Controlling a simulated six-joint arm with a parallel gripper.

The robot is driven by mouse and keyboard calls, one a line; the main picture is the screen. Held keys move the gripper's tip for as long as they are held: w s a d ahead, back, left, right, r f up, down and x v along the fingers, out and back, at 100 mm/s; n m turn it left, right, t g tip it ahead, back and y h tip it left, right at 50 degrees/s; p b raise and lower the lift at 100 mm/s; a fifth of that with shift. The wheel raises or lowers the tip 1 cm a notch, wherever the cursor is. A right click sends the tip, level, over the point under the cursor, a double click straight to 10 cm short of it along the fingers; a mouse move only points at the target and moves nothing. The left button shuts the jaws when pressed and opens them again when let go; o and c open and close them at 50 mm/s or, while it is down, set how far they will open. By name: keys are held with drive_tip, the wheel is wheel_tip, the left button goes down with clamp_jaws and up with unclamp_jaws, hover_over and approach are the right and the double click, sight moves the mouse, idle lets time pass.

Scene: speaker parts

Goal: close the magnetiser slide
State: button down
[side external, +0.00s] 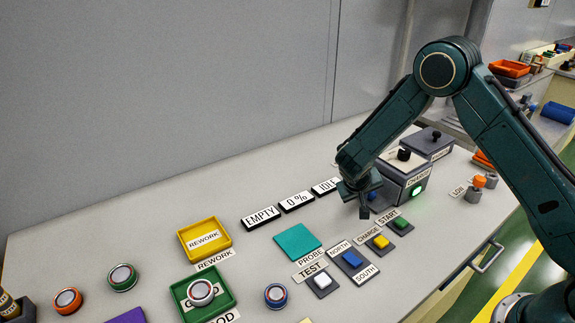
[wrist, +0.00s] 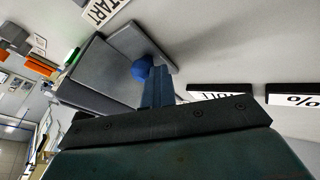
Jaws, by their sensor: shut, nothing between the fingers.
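The magnetiser is a grey box (side external: 408,187) with a lit green lamp (side external: 417,190) on its front and a black knob (side external: 404,154) on top. In the wrist view, a flat grey slide plate (wrist: 140,42) sticks out of the grey box (wrist: 92,72) and carries a blue knob (wrist: 142,68). In the side view my gripper hides most of the slide. My gripper (side external: 364,212) points down at the left side of the box, low over the table. In the wrist view its fingers (wrist: 157,82) are together and empty, right beside the blue knob; I cannot tell whether they touch it.
Display blocks reading EMPTY (side external: 261,217), 0 % (side external: 296,201) and IDLE (side external: 326,186) stand behind and left of my gripper. START (side external: 400,223), CHARGE (side external: 379,241) and NORTH/SOUTH (side external: 352,259) controls lie in front. A teal pad (side external: 297,242) lies to the left.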

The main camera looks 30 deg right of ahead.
drive_tip(key=shift+a, duration=0.1)
drive_tip(key=shift+w+a, duration=0.15)
drive_tip(key=shift+a, duration=0.3)
drive_tip(key=a, duration=0.3)
drive_tip(key=shift+w+a, duration=0.1)
drive_tip(key=shift+w, duration=0.25)
drive_tip(key=v, duration=0.9)
drive_tip(key=shift+s+r, duration=0.15)
drive_tip(key=shift+r, duration=0.25)
drive_tip(key=shift+r, duration=0.1)
